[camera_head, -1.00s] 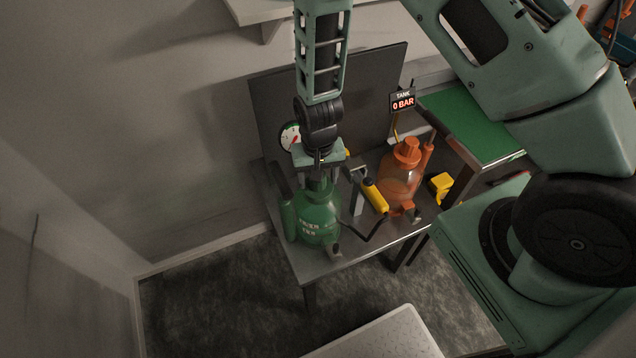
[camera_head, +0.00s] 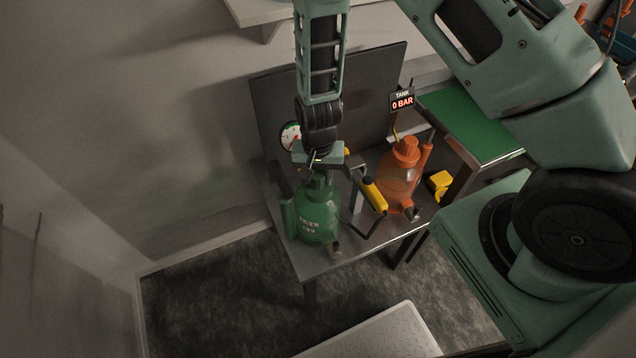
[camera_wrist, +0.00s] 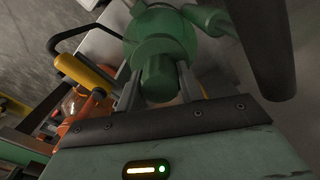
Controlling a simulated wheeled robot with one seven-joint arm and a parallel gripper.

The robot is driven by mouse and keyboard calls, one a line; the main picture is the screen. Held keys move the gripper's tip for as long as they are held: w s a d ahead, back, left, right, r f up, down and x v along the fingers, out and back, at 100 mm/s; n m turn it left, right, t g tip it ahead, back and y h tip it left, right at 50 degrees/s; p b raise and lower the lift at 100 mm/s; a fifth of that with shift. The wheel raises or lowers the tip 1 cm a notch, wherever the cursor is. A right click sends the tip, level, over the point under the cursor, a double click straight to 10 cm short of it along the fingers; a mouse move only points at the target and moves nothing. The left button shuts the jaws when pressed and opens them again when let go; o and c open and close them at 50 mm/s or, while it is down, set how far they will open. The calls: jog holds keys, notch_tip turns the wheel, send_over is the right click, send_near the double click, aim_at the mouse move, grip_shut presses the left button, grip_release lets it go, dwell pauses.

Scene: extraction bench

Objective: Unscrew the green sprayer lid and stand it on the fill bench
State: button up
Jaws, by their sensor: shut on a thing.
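The green sprayer (camera_head: 318,222) stands upright on the grey metal bench (camera_head: 300,262). My gripper (camera_head: 320,176) is above it, pointing down at its top. In the wrist view my gripper (camera_wrist: 160,82) has one finger on each side of the green lid (camera_wrist: 158,76) and is shut on it. The lid sits at the top of the sprayer body (camera_wrist: 165,35); I cannot tell whether it is still threaded on. In the head view my gripper mostly hides the lid. No label shows which surface is the fill bench.
An orange sprayer (camera_head: 399,185) and a yellow-gripped wand (camera_head: 374,194) stand right of the green sprayer. A gauge (camera_head: 291,136), a tank sign (camera_head: 402,101) reading 0 BAR and a dark back panel (camera_head: 375,85) are behind. A green-topped bench (camera_head: 475,125) at right looks clear.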

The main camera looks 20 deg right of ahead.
jog(key=n, duration=0.7)
jog(key=shift+n, duration=0.3)
jog(key=n, duration=0.6)
jog(key=shift+r+n, duration=0.1)
jog(key=shift+n, duration=0.3)
jog(key=n, duration=0.4)
jog(key=shift+n, duration=0.3)
jog(key=n+p, duration=0.1)
jog(key=n, duration=0.4)
jog(key=o, duration=1.1)
